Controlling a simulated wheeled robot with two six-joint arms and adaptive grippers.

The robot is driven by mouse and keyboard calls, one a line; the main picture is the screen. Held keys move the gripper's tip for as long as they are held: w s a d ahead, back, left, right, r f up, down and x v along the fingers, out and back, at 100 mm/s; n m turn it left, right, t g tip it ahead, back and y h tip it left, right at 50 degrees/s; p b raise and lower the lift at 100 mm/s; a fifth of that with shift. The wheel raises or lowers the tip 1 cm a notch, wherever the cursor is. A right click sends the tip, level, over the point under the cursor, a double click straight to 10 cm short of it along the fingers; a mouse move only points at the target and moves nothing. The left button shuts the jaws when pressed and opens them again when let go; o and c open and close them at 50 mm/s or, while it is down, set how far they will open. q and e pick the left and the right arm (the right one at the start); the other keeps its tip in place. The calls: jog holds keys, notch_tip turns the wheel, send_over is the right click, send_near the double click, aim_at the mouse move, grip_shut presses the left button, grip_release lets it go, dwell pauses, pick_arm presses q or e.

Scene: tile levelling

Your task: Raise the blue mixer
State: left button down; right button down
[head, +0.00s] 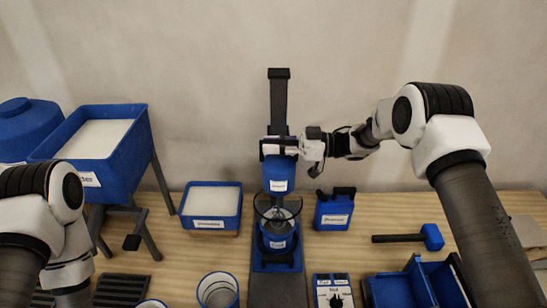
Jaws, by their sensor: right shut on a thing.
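The blue mixer (279,176) is mounted on a dark upright post at the middle of the table, with its wire whisk (278,207) below it. The whisk reaches down to a blue container (277,240) on the mixer's base. My right gripper (283,147) is at the top of the mixer and is shut on it, reaching in from the right. My left arm shows at the lower left. Its gripper is not visible.
A blue hopper (140,150) on legs and a blue tray (233,222) of pale material stand left. A blue jug (335,209), a hammer (432,237), a dial box (333,290) and a blue divided bin (397,290) stand right. A cup (217,290) is in front.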

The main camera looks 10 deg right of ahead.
notch_tip(320, 180, up, 4)
jog(key=shift+f+p, duration=0.1)
jog(key=shift+p, duration=0.3)
jog(key=shift+w+r, duration=0.1)
jog(key=shift+r, duration=0.15)
jog(key=c, duration=1)
grip_release()
jog(key=shift+d+f, duration=0.1)
jog(key=shift+d, duration=0.25)
jog(key=s+d, duration=0.2)
jog(key=d, duration=0.9)
jog(key=shift+s, duration=0.3)
